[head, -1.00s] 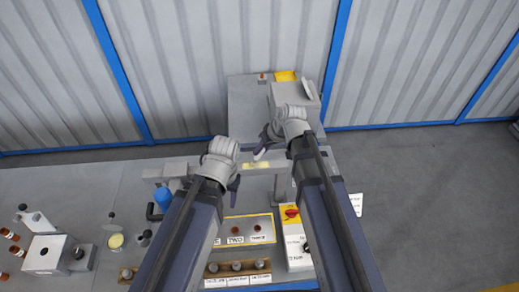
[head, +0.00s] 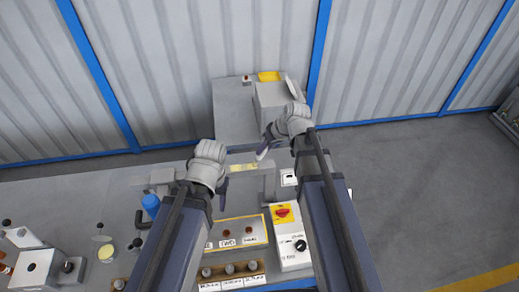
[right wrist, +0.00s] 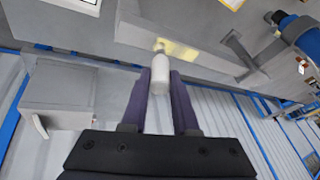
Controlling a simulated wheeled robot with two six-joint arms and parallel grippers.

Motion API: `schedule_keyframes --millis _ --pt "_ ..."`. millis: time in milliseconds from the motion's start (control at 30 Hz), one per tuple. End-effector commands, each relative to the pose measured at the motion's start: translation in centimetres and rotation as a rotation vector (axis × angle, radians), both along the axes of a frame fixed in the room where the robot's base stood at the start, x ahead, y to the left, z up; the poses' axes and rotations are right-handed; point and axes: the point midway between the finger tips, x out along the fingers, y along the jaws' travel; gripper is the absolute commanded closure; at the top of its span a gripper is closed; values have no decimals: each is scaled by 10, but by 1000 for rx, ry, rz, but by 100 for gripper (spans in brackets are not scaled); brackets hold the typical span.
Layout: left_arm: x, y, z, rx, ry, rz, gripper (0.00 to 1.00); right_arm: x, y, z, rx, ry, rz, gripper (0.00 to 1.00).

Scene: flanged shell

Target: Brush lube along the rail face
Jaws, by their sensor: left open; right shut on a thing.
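The rail is a grey bar along the bench, with a yellowish patch (head: 243,168) on its face. In the right wrist view the rail (right wrist: 205,62) crosses above the fingers, and the patch (right wrist: 178,49) shows there. My right gripper (right wrist: 160,88) is shut on a pale, rounded brush-like thing (right wrist: 160,74). Its narrow tip points at the patch; I cannot tell if it touches. In the head view my right gripper (head: 266,148) is above and behind the rail, and the held thing is not clear. My left gripper (head: 223,188) is open at the rail's near side, apparently empty.
A grey box (head: 275,105) on a stand is behind the rail. A control box with a red-and-yellow switch (head: 283,212) and a labelled button panel (head: 238,231) are in front. A blue-capped thing (head: 151,203) stands left. Open floor lies right.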

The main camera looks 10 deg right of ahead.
Motion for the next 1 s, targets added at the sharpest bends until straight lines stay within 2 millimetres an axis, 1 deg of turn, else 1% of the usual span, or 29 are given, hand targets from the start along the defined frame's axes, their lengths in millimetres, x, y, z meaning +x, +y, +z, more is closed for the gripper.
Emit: schedule_keyframes --millis 33,133,433,533,667,1000 --pt "0 0 0 0 0 0 50 0 -5 0 0 1 -3 100" --pt "0 0 0 0 0 0 50 0 -11 0 1 1 -2 100" --pt "0 0 1 0 0 0 50 0 -12 1 1 0 0 100" --pt "0 0 4 0 0 0 50 0 -12 4 1 0 0 100" --pt "0 0 15 0 0 0 50 0 -11 15 1 0 0 100" --pt "0 0 48 0 0 0 50 0 -11 48 1 1 -1 100"
